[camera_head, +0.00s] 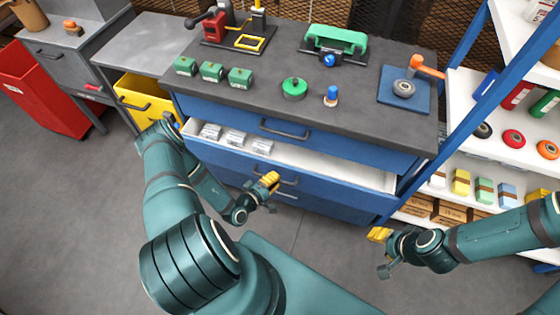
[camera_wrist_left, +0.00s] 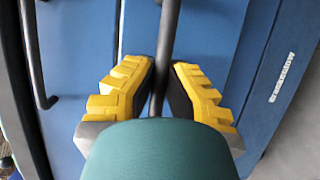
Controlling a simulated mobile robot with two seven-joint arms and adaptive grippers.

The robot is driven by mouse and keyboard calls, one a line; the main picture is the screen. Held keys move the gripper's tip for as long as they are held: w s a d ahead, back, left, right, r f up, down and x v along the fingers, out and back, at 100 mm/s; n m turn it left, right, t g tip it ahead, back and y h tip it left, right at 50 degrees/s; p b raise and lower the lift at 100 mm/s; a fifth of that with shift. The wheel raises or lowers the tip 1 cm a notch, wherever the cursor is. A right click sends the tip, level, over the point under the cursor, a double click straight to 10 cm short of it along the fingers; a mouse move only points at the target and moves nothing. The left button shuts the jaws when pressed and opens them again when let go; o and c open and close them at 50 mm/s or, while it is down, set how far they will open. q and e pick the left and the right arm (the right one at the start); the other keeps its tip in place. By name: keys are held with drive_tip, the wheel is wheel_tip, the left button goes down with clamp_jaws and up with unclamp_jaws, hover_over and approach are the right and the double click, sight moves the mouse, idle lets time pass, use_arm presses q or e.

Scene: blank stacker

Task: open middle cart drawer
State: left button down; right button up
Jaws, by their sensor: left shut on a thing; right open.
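The blue cart (camera_head: 190,108) stands in front of me, with a dark top. Its middle drawer (camera_head: 350,176) is partly pulled out, and its white inside shows below the top drawer. Small pale packs (camera_head: 235,138) lie in its left part. My left gripper (camera_head: 268,183) is at the drawer's front. In the left wrist view its yellow fingers (camera_wrist_left: 162,90) are shut around a dark bar handle (camera_wrist_left: 167,40), one on each side. My right gripper (camera_head: 380,240) is open and empty, low in front of the cart's right side.
The top drawer (camera_head: 225,112) is closed; its handle (camera_head: 284,130) also shows in the left wrist view (camera_wrist_left: 35,60). Green blocks and tools stand on the cart top. A blue-framed shelf (camera_head: 465,95) is at right, a yellow bin (camera_head: 145,98) at left. Open floor (camera_head: 70,190) lies left.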

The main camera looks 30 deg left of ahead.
use_arm(q)
drive_tip(key=s+d+p, duration=0.3)
drive_tip(key=s, duration=1.1)
drive_tip(key=shift+d+p, duration=0.25)
drive_tip(key=shift+p, duration=0.05)
drive_tip(key=c, duration=1)
unclamp_jaws()
drive_tip(key=shift+w, duration=0.1)
drive_tip(key=shift+a, duration=0.1)
drive_tip(key=v, duration=1.2)
